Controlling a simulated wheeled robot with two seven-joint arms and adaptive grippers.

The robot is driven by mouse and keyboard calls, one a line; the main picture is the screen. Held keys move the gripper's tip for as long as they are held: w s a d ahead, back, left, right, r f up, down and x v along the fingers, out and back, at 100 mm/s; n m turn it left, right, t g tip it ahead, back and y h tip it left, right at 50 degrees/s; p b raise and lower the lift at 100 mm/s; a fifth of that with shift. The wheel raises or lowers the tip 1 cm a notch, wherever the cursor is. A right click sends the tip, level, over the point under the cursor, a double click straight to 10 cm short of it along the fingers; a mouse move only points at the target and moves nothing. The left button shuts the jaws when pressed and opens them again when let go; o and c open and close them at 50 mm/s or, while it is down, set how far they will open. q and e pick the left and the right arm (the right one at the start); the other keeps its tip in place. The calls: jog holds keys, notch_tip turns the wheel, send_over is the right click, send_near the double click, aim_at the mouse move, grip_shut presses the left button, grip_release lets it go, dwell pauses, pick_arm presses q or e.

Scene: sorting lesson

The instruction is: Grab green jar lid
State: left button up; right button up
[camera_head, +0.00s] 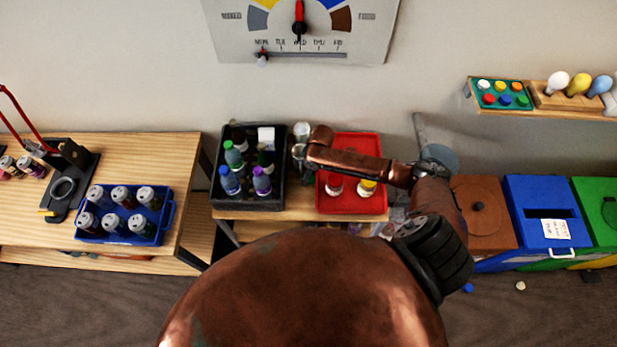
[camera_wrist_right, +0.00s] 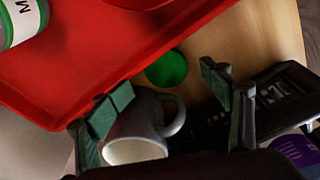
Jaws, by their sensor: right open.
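The green jar lid (camera_wrist_right: 167,69) lies flat on the wooden table, just outside the rim of the red tray, in the right wrist view. I cannot make it out in the head view, where my right arm covers part of that area. My right gripper (camera_wrist_right: 166,84) is open, with its two fingers apart and the lid showing beyond the gap between them. Nothing is held. In the head view the right gripper (camera_head: 300,150) hangs between the dark crate and the red tray. My left gripper is not in view.
A grey-white mug (camera_wrist_right: 136,128) sits close by the left finger. The red tray (camera_head: 350,208) holds jars; the black crate (camera_head: 248,203) holds several bottles. A blue crate of cans (camera_head: 167,215) stands on the left table. Coloured bins (camera_head: 540,205) stand at right.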

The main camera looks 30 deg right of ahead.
jog(key=shift+s+a+f, duration=0.1)
jog(key=shift+a+f, duration=0.15)
jog(key=shift+f, duration=0.35)
jog(key=shift+s+a+f, duration=0.1)
jog(key=shift+a+f, duration=0.15)
jog(key=shift+f, duration=0.35)
jog(key=shift+r, duration=0.1)
jog(key=shift+c, duration=1.3)
jog(key=shift+d+r, duration=0.1)
jog(key=shift+d, duration=0.05)
jog(key=c, duration=1.1)
jog(key=shift+c, duration=0.4)
jog(key=shift+c, duration=1.3)
